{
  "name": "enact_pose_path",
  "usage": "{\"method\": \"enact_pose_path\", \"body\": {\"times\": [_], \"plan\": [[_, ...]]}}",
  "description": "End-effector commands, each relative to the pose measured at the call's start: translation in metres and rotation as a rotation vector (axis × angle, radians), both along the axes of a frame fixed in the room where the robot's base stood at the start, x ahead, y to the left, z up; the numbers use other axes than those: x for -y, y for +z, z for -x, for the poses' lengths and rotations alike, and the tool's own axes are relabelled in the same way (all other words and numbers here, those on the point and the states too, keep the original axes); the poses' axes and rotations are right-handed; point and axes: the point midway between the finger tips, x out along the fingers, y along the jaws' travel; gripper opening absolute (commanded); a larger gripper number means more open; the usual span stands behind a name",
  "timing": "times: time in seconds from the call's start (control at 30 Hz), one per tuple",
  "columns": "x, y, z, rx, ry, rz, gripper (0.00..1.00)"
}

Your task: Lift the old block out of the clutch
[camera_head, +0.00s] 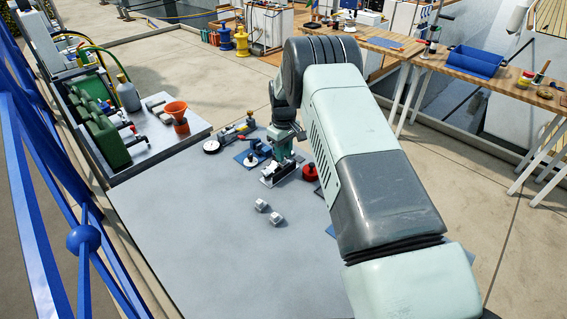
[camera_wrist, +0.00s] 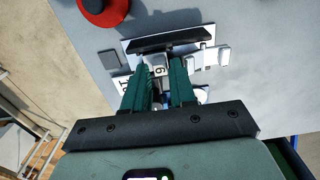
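The clutch (camera_head: 278,174) is a small pale fixture on the grey table, right below my gripper (camera_head: 282,152) in the head view. In the wrist view the clutch (camera_wrist: 170,44) shows a long dark bar over a pale body. A small light block marked with a 6 or 9 (camera_wrist: 159,71) sits at it. My gripper (camera_wrist: 160,82) has its two green fingers apart, one on each side of this block. Whether the fingers touch the block cannot be seen. The lower part of the block is hidden between the fingers.
The table's front left is bare. An orange funnel (camera_head: 176,111) stands on the left bench.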

Motion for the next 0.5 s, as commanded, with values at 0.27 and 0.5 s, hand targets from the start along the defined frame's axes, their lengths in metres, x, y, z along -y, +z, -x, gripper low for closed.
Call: {"method": "enact_pose_path", "body": {"times": [0.27, 0.5], "plan": [[0.000, -0.021, 0.000, 0.001, 0.000, 0.000, 0.26], [0.000, -0.021, 0.000, 0.001, 0.000, 0.001, 0.03]]}}
